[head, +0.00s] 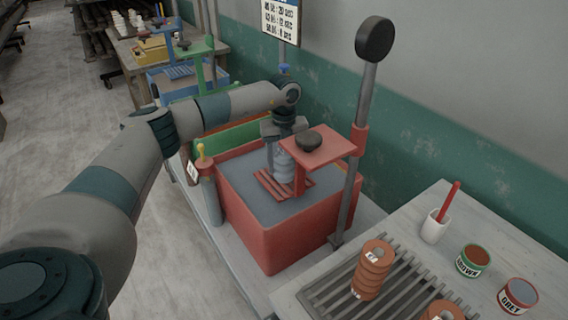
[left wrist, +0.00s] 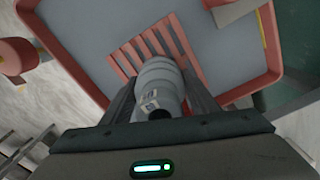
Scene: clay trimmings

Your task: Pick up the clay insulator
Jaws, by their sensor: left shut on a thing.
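The grey ribbed clay insulator (head: 285,166) stands upright over the red slatted rack (head: 272,187) in the red tub, partly hidden by the red press arm. My left gripper (head: 283,140) reaches in from the left and is shut on the insulator from above. In the left wrist view the insulator (left wrist: 158,80) sits between the two fingers (left wrist: 157,100), with a small label on its side. I cannot tell whether it still touches the rack (left wrist: 150,45). My right gripper is not in view.
The red tub (head: 268,240) holds a grey surface. A red press arm (head: 318,158) with a black knob and a tall lever (head: 362,110) stand close right of my gripper. Orange insulators (head: 372,270), a brush cup (head: 434,228) and paint cans (head: 472,260) occupy the right bench.

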